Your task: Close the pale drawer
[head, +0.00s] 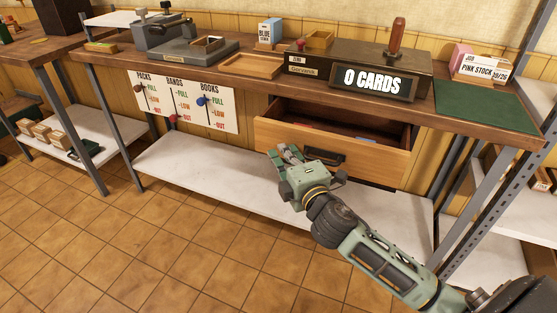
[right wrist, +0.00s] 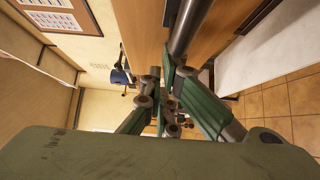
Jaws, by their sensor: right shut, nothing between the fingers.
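The pale wooden drawer (head: 345,150) stands pulled out under the workbench top, with its dark inside showing from above. A dark handle (head: 325,155) is on its front, partly behind my right gripper. My right gripper (head: 286,151) is shut and empty, in front of the drawer's left half, with its fingers beside the handle. I cannot tell whether it touches the front. In the right wrist view the shut fingers (right wrist: 171,82) point toward a wooden face (right wrist: 143,35) and a dark bar (right wrist: 190,25). My left gripper is not in view.
The workbench (head: 250,82) carries a dark box with a "0 CARDS" sign (head: 374,83), a wooden tray (head: 252,66) and a green mat (head: 483,106). A white lower shelf (head: 210,165) runs beneath. The tiled floor at left is clear.

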